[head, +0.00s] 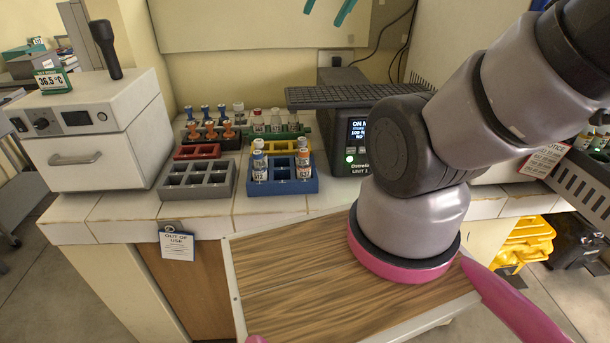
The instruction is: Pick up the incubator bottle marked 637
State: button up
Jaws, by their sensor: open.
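Small capped bottles stand upright in racks on the counter; their numbers are too small to read, so I cannot tell which is marked 637. The blue rack (291,187) holds bottles at its left (259,165) and right (303,166) sides, with its middle empty. A green rack (305,132) holds pale bottles with reddish bands (276,122). My gripper (327,8) shows only as two teal fingertips at the top edge, apart and empty, away from the bottles.
A grey rack (197,187) and a red rack (197,151) look empty. A white incubator box (95,135) stands left; a display unit (357,135) stands right of the racks. An "out of use" tag (177,243) hangs at the counter edge. My arm covers the right side.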

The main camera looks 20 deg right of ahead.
aim_at(304, 163)
jog(key=j+z, duration=0.15)
jog(key=z, duration=0.75)
jog(key=j+z, duration=0.35)
jog(key=k+j+z, duration=0.15)
jog(key=j+z, duration=0.15)
jog(key=k+j+z, duration=0.15)
jog(key=j+z, duration=0.2)
jog(key=k+j, duration=0.25)
jog(key=j, duration=0.15)
jog(key=k+j+z, duration=0.1)
jog(key=k+j, duration=0.15)
jog(key=j, duration=0.2)
